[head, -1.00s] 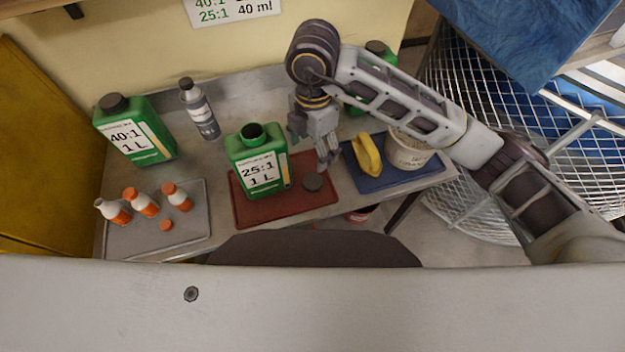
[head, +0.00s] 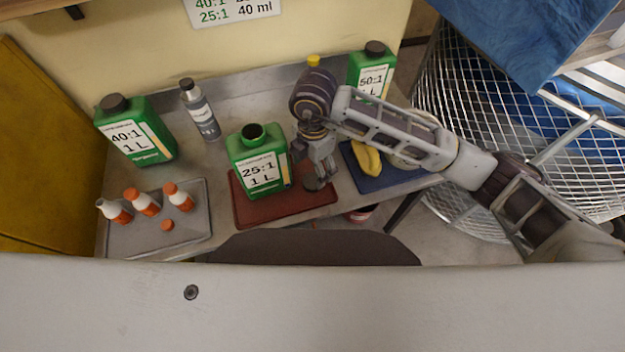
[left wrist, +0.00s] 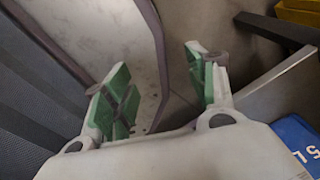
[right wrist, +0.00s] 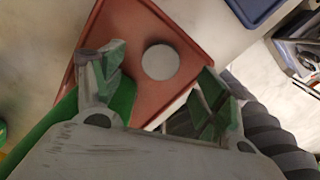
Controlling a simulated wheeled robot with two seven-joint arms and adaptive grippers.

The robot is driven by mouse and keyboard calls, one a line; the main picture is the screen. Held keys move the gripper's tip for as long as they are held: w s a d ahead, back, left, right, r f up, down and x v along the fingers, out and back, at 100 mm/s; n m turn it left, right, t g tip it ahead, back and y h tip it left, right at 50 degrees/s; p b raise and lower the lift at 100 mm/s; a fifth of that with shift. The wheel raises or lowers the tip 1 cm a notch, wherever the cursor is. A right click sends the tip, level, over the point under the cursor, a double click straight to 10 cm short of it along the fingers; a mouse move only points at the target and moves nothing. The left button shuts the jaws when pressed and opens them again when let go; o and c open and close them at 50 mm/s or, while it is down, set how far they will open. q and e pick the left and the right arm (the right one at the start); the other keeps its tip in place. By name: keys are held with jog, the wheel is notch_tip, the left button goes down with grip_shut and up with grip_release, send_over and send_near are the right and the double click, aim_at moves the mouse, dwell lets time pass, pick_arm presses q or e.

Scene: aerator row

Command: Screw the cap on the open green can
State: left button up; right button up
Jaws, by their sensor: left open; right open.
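The open green can (head: 258,172), labelled 25:1, stands upright on the red tray (head: 318,200) with its dark mouth uncovered. A round dark cap (head: 312,184) lies on the tray to the can's right, partly hidden by my right gripper (head: 319,176). In the right wrist view the cap (right wrist: 160,62) looks pale grey and shows between the open fingers, apparently untouched, on the red tray (right wrist: 125,25). Part of the green can (right wrist: 50,122) shows beside the left finger there. My left gripper (left wrist: 160,80) is open and empty, away from the bench.
Capped green cans stand at left (head: 140,140) and back right (head: 370,75). A grey bottle (head: 200,112) stands behind. A blue mat (head: 390,182) holds a yellow item (head: 367,157).

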aim_at(314, 179)
jog(key=shift+f, duration=0.2)
jog(key=shift+d+f, duration=0.1)
jog(key=shift+f, duration=0.25)
notch_tip(314, 179, down, 3)
jog(key=shift+d+r+p, duration=0.1)
jog(key=shift+r+p, duration=0.05)
jog(key=shift+p, duration=0.35)
jog(key=shift+f, duration=0.7)
pick_arm(q)
jog(key=shift+s+d+r, duration=0.15)
jog(key=shift+d+r, duration=0.4)
jog(key=shift+d, duration=0.1)
jog(key=shift+a, duration=0.1)
jog(key=shift+a, duration=0.3)
pick_arm(e)
jog(key=c, duration=0.7)
